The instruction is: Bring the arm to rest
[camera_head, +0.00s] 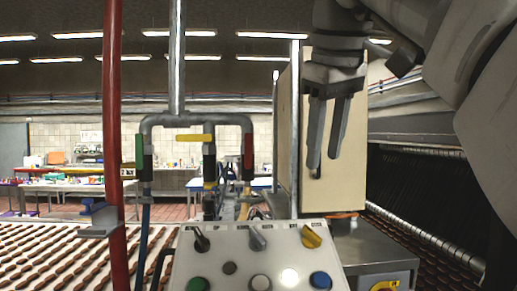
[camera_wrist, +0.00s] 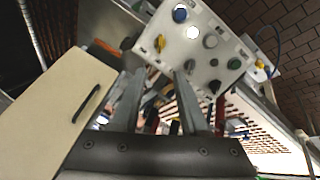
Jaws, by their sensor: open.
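My gripper (camera_head: 324,135) hangs with its fingers pointing down in the head view, at the right of centre, in front of a tall cream cabinet. It is open and empty, with a gap between the two fingers. In the wrist view the two fingers (camera_wrist: 160,102) stand apart with nothing held between them. My arm comes in from the upper right of the head view. A white control panel (camera_head: 255,256) with knobs and buttons lies below the gripper, apart from it. The panel (camera_wrist: 194,45) also shows past the fingertips in the wrist view.
A red vertical pipe (camera_head: 112,130) stands at the left. Grey pipes with coloured valve handles (camera_head: 194,137) stand at centre. The cream cabinet (camera_head: 288,130) is close behind the gripper. Conveyors carry rows of brown pieces (camera_head: 50,255) at lower left.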

